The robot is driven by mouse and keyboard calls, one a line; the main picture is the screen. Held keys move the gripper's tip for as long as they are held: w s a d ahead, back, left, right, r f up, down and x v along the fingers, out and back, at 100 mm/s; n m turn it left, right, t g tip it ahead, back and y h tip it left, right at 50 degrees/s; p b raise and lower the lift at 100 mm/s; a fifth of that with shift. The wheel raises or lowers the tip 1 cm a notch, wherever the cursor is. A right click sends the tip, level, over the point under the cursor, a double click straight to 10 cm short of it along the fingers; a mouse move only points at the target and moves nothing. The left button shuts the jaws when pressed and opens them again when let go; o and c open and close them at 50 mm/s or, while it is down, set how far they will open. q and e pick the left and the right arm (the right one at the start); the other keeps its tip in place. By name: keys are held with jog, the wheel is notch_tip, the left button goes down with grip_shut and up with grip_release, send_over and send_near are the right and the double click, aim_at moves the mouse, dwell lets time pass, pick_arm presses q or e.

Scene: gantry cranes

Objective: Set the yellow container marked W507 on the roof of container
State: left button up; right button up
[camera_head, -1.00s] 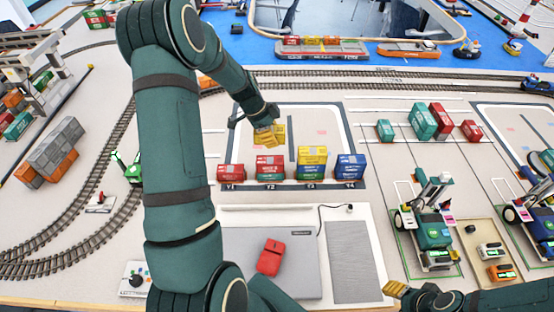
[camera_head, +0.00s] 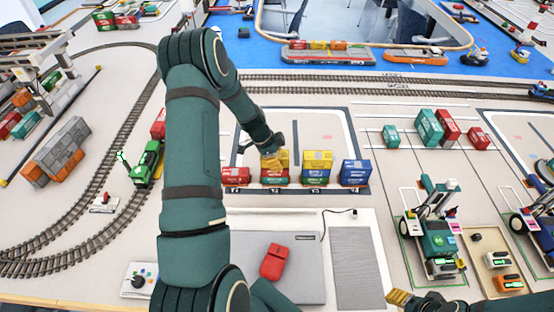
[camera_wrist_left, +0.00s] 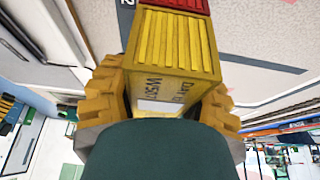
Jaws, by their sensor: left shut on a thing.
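My left gripper (camera_head: 270,158) is shut on the yellow container (camera_head: 283,157). In the left wrist view the yellow container (camera_wrist_left: 175,45) sits between my two yellow fingers, with W507 lettered on it. It is over or at the Y2 stack (camera_head: 273,175), whose red and green containers show below it. A bit of a red container (camera_wrist_left: 240,12) shows beyond it in the left wrist view. I cannot tell whether the yellow container touches the stack. My right gripper (camera_head: 400,298) is at the bottom edge, mostly cut off.
A red stack (camera_head: 235,176) stands close on the left. A yellow-topped stack (camera_head: 317,160) and a blue-topped stack (camera_head: 355,170) stand on the right. A green locomotive (camera_head: 146,163) is on the track at left. The pad behind the row is clear.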

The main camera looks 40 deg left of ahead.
pick_arm(q)
jog(key=shift+f, duration=0.1)
jog(key=shift+f, duration=0.1)
jog(key=o, duration=1.2)
jog(key=shift+a+r, duration=0.15)
jog(key=shift+r, duration=0.4)
jog(key=v, duration=1.1)
jog(key=shift+s+r, duration=0.1)
jog(key=shift+s, duration=0.1)
